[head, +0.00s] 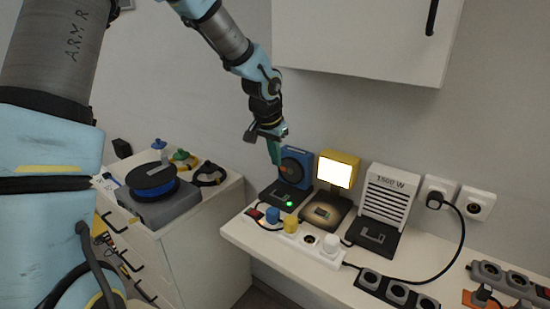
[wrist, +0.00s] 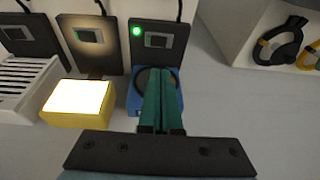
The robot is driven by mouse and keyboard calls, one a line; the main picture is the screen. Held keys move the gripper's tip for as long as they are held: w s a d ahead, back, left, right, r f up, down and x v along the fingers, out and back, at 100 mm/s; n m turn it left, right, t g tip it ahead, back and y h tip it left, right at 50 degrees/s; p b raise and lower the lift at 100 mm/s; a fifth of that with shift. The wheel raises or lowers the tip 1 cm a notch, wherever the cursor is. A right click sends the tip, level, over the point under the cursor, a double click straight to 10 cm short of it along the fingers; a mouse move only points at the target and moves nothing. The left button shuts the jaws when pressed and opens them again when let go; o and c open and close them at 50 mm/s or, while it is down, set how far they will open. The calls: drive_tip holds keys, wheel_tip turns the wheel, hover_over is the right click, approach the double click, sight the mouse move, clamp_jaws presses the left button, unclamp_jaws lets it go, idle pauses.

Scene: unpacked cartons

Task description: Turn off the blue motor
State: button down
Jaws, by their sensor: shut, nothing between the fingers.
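The blue motor (head: 298,160) stands on the shelf at the left end of a row of devices. Its black base (head: 280,190) carries a lit green light (head: 289,204) and a switch. In the wrist view the base (wrist: 174,57), the green light (wrist: 137,31) and the grey rocker switch (wrist: 159,41) show clearly. My gripper (head: 275,160) has green fingers and is shut and empty, pointing down by the motor's left side. In the wrist view my fingers (wrist: 160,76) cover most of the motor (wrist: 136,103); I cannot tell whether they touch it.
A lit yellow lamp (head: 338,158) stands right of the motor, then a white 1500 W heater (head: 392,190). A white power strip (head: 322,256) with coloured plugs lies in front. A wall cabinet (head: 365,35) hangs above. A drawer unit (head: 205,228) with a blue spool stands left.

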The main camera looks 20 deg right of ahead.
sight(279, 192)
drive_tip(key=x, duration=0.3)
drive_tip(key=p+x, duration=0.1)
drive_tip(key=x, duration=0.2)
drive_tip(key=a+p+x, duration=0.1)
drive_tip(key=x, duration=0.3)
drive_tip(key=shift+s+d+f, duration=0.1)
drive_tip(key=shift+f, duration=0.4)
